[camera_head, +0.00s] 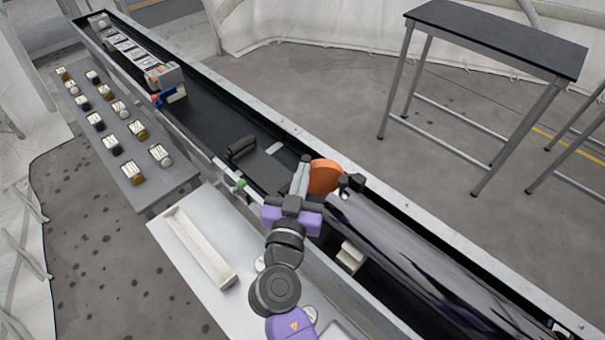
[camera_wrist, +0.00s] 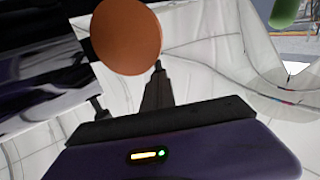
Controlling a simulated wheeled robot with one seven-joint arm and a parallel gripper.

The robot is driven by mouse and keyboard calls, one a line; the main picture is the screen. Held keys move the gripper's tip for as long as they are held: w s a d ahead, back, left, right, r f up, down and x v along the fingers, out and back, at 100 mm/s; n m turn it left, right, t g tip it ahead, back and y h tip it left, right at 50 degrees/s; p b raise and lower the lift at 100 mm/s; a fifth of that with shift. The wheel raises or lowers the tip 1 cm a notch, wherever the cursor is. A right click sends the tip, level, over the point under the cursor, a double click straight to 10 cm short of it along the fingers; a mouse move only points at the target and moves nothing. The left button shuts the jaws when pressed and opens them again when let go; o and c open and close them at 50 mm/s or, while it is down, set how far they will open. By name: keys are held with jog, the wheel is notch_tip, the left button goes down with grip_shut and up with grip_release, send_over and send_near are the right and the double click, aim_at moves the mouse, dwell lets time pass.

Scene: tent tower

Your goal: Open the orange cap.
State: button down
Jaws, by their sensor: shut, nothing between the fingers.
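My gripper (camera_head: 304,163) is shut and empty, just left of the cap in the head view. In the wrist view its fingers (camera_wrist: 158,68) point up beside the cap's lower right edge. I cannot tell whether they touch it. Part of the cap's left edge is hidden in the head view.
The trough (camera_head: 215,110) has raised metal edges. A grey table (camera_head: 120,140) with several small jars stands left, and a white bench (camera_head: 190,270) with a long tray lies below it. Colored blocks (camera_head: 165,85) sit farther up the trough. A dark-topped table (camera_head: 500,40) stands upper right.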

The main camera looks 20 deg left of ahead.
jog(key=shift+a+f+b, duration=0.1)
jog(key=shift+f+b, duration=0.05)
jog(key=shift+b, duration=0.2)
jog(key=w+m+h+b, duration=0.1)
jog(key=m+h+b, duration=0.1)
jog(key=b, duration=0.4)
jog(key=w+a+m+h+b, duration=0.1)
jog(key=w+m+h+b, duration=0.1)
jog(key=h+b, duration=0.2)
jog(key=w+a+m+h+b, duration=0.1)
jog(key=w+h+b, duration=0.1)
jog(key=b, duration=0.6)
jog(key=shift+w+a+f+m+h, duration=0.2)
jog(key=shift+w+m+h, duration=0.05)
jog(key=shift+m+h, duration=0.15)
jog(key=shift+a+r+b+x, duration=0.1)
jog(key=shift+a+b+x, duration=0.05)
jog(key=shift+b+x, duration=0.8)
jog(key=shift+a+r+b+x, duration=0.15)
jog(key=shift+b+x, duration=0.45)
jog(key=shift+b, duration=0.55)
jog(key=shift+a+r+b+x, duration=0.1)
jog(key=shift+a+b+x, duration=0.05)
jog(key=shift+b+x, duration=0.8)
